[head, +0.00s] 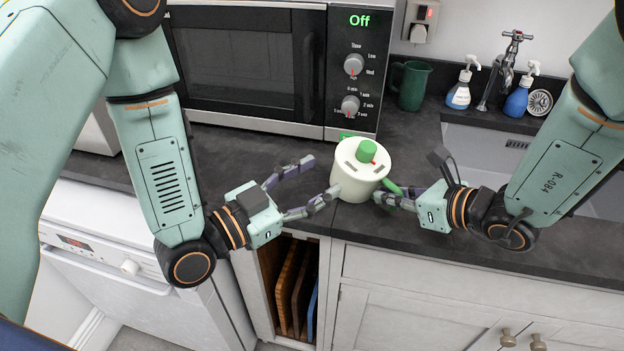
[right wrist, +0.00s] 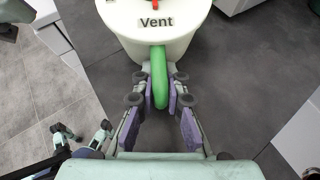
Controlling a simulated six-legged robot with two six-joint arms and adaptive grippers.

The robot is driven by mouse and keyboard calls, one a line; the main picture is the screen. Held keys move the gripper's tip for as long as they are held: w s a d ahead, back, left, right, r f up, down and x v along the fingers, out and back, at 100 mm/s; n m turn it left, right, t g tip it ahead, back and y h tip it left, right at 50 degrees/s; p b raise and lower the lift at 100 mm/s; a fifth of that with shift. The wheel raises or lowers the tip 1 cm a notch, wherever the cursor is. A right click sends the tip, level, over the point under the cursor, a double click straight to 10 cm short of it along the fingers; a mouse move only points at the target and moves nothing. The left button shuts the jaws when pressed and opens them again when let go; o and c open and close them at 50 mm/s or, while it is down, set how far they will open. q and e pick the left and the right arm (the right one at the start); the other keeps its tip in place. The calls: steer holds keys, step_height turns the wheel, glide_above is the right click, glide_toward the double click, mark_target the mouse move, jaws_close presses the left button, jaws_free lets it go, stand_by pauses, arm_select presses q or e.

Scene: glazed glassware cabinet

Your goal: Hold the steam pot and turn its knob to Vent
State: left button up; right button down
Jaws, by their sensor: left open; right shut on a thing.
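The steam pot (head: 352,184) is white and round and stands upright on the dark counter near its front edge. Its green knob (head: 366,150) is on top and bears a red mark. In the right wrist view the pot (right wrist: 128,32) shows a "Vent" label above its green handle (right wrist: 158,72), with a bit of red just beyond the label. The knob's full setting is cut off there. My right gripper (head: 388,196) is shut on the green handle, fingers on both sides. My left gripper (head: 321,178) is open and empty, left of the pot, one fingertip close to its side.
A microwave (head: 245,62) reading "Off" stands behind. A green jug (head: 412,86), two soap bottles (head: 459,90) and a tap (head: 503,70) are at the back right, by the sink (head: 470,150). An open slot with boards (head: 290,290) lies below the counter.

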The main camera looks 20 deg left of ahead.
steer(key=shift+f, duration=0.15)
steer(key=c, duration=1.3)
jaws_free()
steer(key=shift+w, duration=0.1)
